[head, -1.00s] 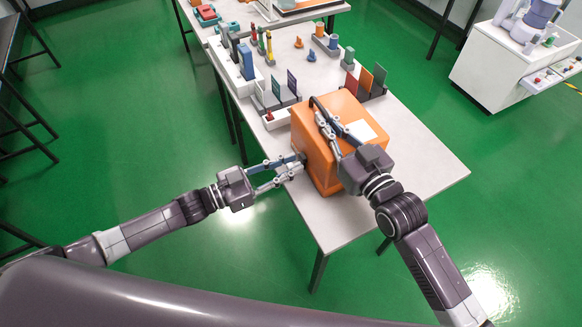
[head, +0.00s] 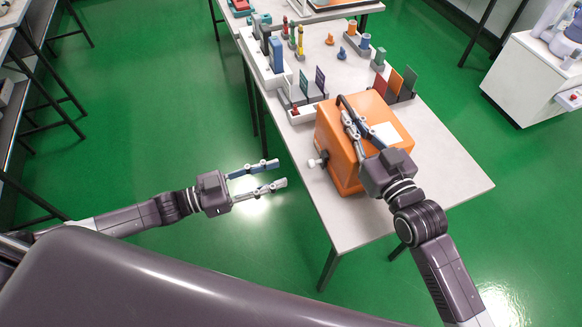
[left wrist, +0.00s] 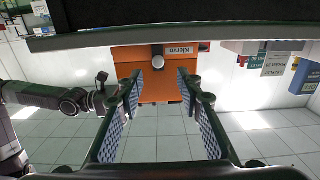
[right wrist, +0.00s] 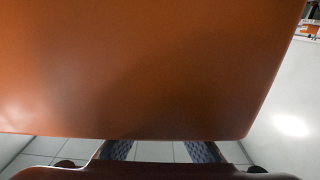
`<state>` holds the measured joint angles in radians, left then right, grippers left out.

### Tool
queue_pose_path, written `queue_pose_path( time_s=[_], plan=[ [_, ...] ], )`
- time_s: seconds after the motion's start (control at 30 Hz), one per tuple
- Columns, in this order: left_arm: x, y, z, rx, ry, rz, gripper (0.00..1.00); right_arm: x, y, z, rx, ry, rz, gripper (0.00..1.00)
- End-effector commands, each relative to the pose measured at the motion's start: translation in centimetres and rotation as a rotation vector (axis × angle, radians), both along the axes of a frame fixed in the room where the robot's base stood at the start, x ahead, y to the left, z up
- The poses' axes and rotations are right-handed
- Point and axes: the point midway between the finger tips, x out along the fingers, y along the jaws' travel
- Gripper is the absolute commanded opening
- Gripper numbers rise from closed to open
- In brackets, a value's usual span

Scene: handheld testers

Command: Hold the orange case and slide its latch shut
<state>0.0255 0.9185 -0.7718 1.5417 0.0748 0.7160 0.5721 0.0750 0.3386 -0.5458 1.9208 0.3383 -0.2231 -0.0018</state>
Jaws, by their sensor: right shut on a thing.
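The orange case (head: 337,150) stands on the near part of the pale table. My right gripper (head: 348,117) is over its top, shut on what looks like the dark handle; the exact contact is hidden. In the right wrist view the case's orange surface (right wrist: 140,70) fills most of the picture. The latch knob (head: 318,161), pale with a dark end, sticks out of the case's left side. My left gripper (head: 277,173) is open and empty, off the table edge and apart from the knob. In the left wrist view the knob (left wrist: 158,62) shows between the open fingers.
Dividers in small holders (head: 396,84) and a white tray with upright plates (head: 303,92) stand just behind the case. Several small coloured pegs and blocks are further back. The table (head: 440,165) is clear to the right of the case.

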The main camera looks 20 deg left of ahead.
Motion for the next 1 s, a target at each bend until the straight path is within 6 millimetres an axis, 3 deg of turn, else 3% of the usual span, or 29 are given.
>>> queue_pose_path(
  time_s=[0.13, 0.43, 0.63, 1.0],
  plan=[
    [-0.79, 1.14, -0.02, 0.000, 0.000, 0.001, 0.33, -0.04, 0.04, -0.05, 0.000, 0.001, 0.001, 0.00],
    [-0.96, 1.37, 0.02, 0.001, -0.001, 0.001, 0.33, -0.04, 0.03, -0.04, 0.000, 0.001, 0.001, 0.00],
    [-0.95, 1.35, 0.01, 0.000, 0.000, 0.001, 0.33, -0.02, 0.03, -0.03, 0.000, 0.001, 0.001, 0.26],
    [-0.94, 1.33, 0.01, 0.000, 0.000, 0.001, 0.33, -0.40, -0.32, -0.05, -0.001, 0.001, 0.000, 0.26]
  ],
)
